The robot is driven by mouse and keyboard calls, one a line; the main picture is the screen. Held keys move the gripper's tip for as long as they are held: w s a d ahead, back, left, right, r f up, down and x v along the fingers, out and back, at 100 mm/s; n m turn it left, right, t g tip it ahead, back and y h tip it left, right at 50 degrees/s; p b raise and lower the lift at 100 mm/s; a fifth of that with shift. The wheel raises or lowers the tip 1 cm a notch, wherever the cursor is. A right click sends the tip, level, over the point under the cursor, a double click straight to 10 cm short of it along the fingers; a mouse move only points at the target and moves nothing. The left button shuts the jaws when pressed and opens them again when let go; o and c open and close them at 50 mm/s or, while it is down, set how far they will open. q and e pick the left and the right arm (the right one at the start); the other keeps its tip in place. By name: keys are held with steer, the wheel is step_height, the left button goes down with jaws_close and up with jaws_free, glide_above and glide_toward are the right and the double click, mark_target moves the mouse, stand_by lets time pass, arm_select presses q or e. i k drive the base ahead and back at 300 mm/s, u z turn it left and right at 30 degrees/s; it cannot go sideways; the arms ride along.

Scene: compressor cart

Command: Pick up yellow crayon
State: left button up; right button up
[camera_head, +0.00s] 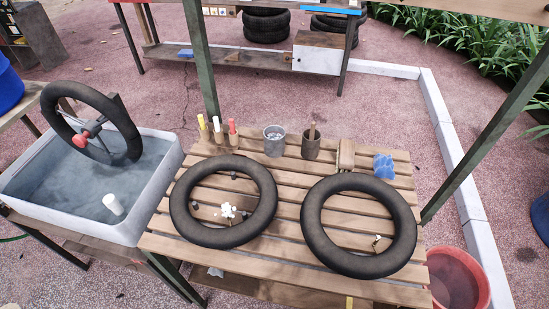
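The yellow crayon (202,122) stands upright at the back left of the slatted wooden table (290,172). A white crayon (217,124) and a red crayon (232,126) stand in a row to its right. Their lower parts sit in or against small tan holders, too small to make out clearly. Neither of my grippers is in view.
Two black inner tubes (187,225) (318,247) lie on the table in front of the crayons. A grey cup (274,142) and a darker cup (311,147) stand right of them. A water tub (150,200) with a wheel is at left. A green post (202,60) rises behind.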

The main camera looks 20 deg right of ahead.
mark_target(200, 118)
steer(key=z, duration=0.55)
steer(key=k, duration=1.3)
steer(key=u, duration=0.15)
steer(key=i, duration=0.55)
steer(key=u, duration=0.55)
steer(key=i, duration=0.75)
steer(key=z, duration=0.75)
steer(key=i, duration=0.5)
steer(key=z, duration=0.6)
